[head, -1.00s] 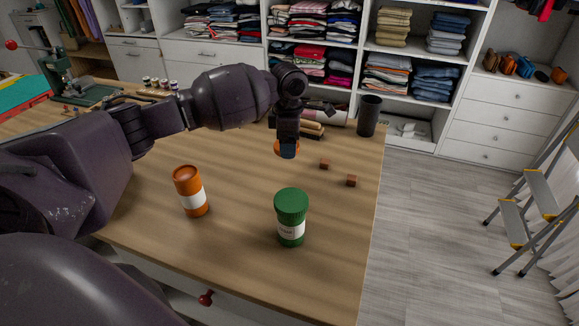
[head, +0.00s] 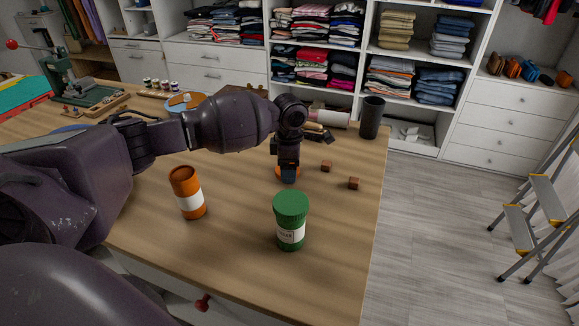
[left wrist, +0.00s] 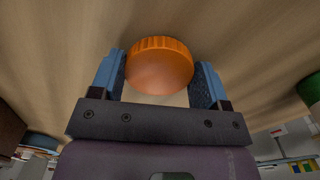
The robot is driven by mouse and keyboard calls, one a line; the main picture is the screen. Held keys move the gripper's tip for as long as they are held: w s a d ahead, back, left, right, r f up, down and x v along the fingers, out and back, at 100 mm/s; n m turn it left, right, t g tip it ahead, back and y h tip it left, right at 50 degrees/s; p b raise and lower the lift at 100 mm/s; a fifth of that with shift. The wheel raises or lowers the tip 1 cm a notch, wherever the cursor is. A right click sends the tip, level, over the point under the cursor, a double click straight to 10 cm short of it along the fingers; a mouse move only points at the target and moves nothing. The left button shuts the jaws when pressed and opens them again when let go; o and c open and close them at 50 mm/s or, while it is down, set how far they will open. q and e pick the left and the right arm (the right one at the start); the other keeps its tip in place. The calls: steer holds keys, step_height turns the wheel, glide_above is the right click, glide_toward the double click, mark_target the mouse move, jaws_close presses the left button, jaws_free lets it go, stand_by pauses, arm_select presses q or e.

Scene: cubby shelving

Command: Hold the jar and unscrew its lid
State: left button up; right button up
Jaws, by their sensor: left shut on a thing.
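An orange jar (head: 187,192) with a white label stands upright on the wooden table; its top looks open, with a dark inside. A green jar (head: 290,222) with a ribbed green lid (head: 291,203) and a white label stands to its right, nearer the front edge. My left gripper (head: 288,176) is shut on an orange lid (left wrist: 160,66), which sits between its blue fingers in the left wrist view. The lid is low, at or just above the table, behind the green jar and apart from the orange jar. My right gripper is not in view.
Two small brown cubes (head: 326,167) lie right of my gripper. A black cup (head: 370,117) stands at the table's back right corner. A green press (head: 80,80) is at the far left. The table between the two jars is clear.

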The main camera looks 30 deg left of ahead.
arm_select(q)
steer(key=o, duration=1)
